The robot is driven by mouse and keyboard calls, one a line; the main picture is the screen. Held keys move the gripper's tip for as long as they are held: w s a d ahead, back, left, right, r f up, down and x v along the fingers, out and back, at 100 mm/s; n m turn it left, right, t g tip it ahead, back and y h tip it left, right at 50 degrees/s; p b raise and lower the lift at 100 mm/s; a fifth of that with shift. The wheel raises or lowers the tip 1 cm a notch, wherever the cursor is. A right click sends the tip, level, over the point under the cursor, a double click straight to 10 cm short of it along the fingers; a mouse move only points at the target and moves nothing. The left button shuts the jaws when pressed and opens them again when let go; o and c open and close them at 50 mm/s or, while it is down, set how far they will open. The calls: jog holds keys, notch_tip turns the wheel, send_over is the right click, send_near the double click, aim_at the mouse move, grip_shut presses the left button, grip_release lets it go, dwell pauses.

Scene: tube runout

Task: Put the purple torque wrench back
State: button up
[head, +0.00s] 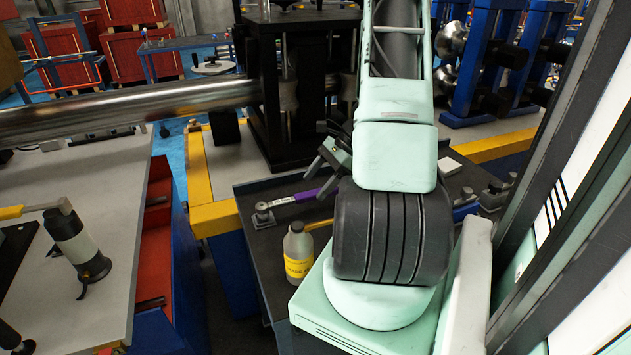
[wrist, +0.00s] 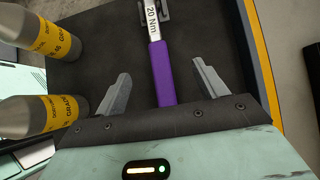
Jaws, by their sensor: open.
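The purple torque wrench (head: 296,198) lies on the dark top of a cart (head: 255,189) in the head view, its metal head at the left and its handle running right toward my arm. In the wrist view the purple handle (wrist: 165,75) and a silver part marked "20 Nm" point away from me, between the open fingers of my gripper (wrist: 163,85). The fingers stand apart on either side of the handle with gaps. In the head view my gripper (head: 322,165) is partly hidden by my arm above the cart.
A bottle with a yellow label (head: 298,252) stands at the cart's near edge; two such bottles show at left in the wrist view (wrist: 50,38). A steel tube (head: 130,108) crosses behind. A grey workbench (head: 75,250) is at left. Other tools lie on the cart's right side.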

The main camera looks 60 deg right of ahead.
jog(key=shift+p+v, duration=1.25)
jog(key=shift+v, duration=0.5)
jog(key=shift+d, duration=0.1)
jog(key=b+v, duration=0.1)
jog(key=v, duration=1.6)
jog(key=shift+s, duration=0.2)
